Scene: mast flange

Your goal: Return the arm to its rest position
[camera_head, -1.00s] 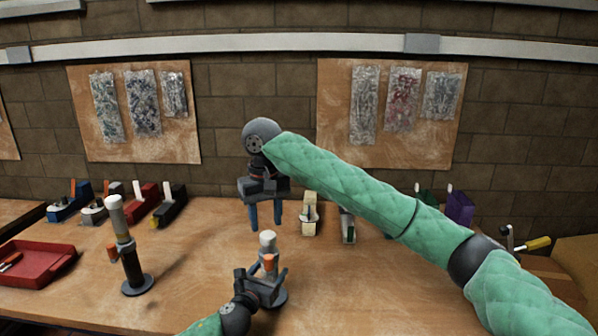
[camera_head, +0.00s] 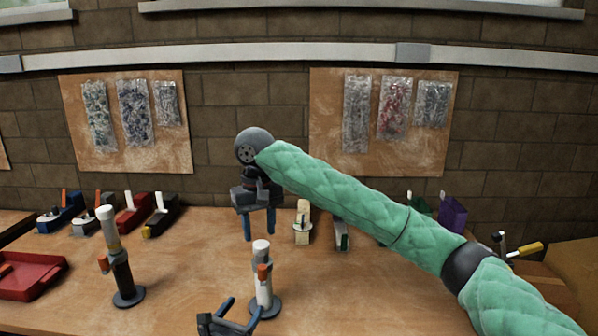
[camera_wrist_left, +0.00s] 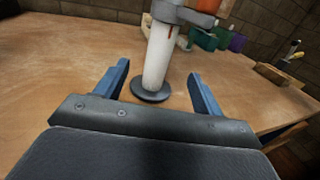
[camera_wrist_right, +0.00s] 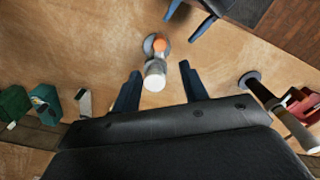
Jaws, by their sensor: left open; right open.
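The white mast (camera_head: 262,275) stands upright on a dark round base, with an orange piece near its top. My left gripper (camera_head: 243,310) is open and empty, low in the head view, just in front of the mast. In the left wrist view the mast (camera_wrist_left: 158,58) stands beyond the open fingers, apart from them. My right gripper (camera_head: 259,236) is open and empty, pointing down above and behind the mast. In the right wrist view the mast top (camera_wrist_right: 155,75) shows beyond its fingers. A second, dark-bodied mast (camera_head: 121,265) with a white top stands at the left.
A red tray (camera_head: 30,277) lies at the left edge. Several small clamp-like tools (camera_head: 133,212) stand along the back left. A cream block (camera_head: 302,226), green pieces and a purple block (camera_head: 452,215) stand at the back right. Bare wooden table (camera_head: 190,265) lies between the masts.

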